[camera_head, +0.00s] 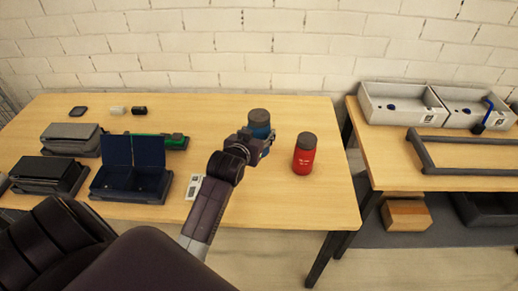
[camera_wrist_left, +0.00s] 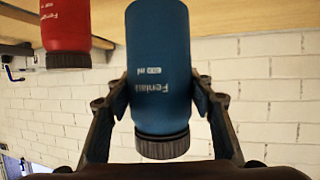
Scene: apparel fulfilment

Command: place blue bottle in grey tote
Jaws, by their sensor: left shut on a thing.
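The blue bottle (camera_head: 259,117) with a dark cap is over the wooden table in the head view. My left gripper (camera_head: 262,140) is shut on it, with fingers on both sides. The wrist view shows the blue bottle (camera_wrist_left: 158,65) upside down between the fingers of my left gripper (camera_wrist_left: 160,100). I cannot tell if its base touches the table. Two grey totes stand side by side on the right table, a left tote (camera_head: 381,116) and a right tote (camera_head: 452,123). My right gripper is not in view.
A red bottle (camera_head: 304,158) stands right of the blue one. A gap separates the tables. A dark frame (camera_head: 462,171) lies before the totes.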

